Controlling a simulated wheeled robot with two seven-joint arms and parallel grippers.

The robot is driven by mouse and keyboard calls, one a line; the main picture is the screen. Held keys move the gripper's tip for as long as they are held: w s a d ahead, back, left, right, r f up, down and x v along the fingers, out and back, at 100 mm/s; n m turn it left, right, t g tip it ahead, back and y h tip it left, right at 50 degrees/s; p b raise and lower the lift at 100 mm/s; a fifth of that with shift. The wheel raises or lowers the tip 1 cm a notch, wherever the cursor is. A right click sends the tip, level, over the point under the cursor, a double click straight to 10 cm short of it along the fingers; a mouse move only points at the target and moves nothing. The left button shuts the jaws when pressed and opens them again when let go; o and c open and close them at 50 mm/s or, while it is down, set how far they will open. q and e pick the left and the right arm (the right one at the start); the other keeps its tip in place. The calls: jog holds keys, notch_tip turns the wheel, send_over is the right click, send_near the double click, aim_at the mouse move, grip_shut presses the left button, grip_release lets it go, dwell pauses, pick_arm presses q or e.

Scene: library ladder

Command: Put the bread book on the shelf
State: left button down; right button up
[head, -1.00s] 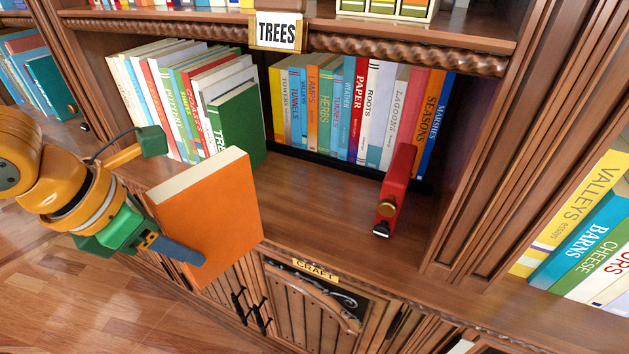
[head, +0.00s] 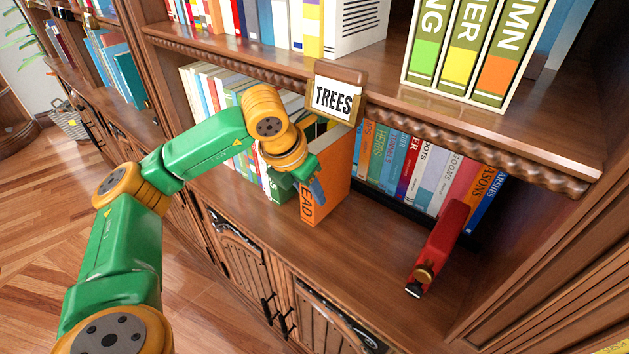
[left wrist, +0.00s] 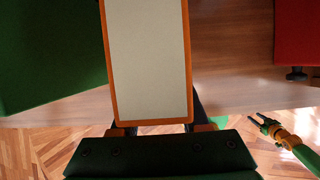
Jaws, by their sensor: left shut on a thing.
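The orange bread book (head: 334,180) is upright at the lower shelf (head: 375,255), its spine facing out with "EAD" showing. My left gripper (head: 308,190) is shut on it from the front. I cannot tell if its bottom touches the board. In the left wrist view the book (left wrist: 148,60) shows its cream page edge inside orange covers. The green TREES book (head: 276,185) stands just left of it, mostly hidden by my arm. My right gripper (left wrist: 262,124) is small in the left wrist view; its jaws are unclear.
A red bookend (head: 440,245) stands to the right, with bare shelf between it and the book. A row of books (head: 415,165) stands behind. The upper shelf's carved edge and TREES sign (head: 335,96) hang close above my left gripper.

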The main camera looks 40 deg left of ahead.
pick_arm(q)
jog(key=shift+w+f, duration=0.5)
jog(key=shift+w, duration=0.3)
jog(key=shift+f, duration=0.35)
jog(key=shift+c, duration=2)
grip_release()
jog(key=shift+s+d, duration=0.1)
pick_arm(e)
jog(key=shift+a+r, duration=0.1)
jog(key=shift+r, duration=0.3)
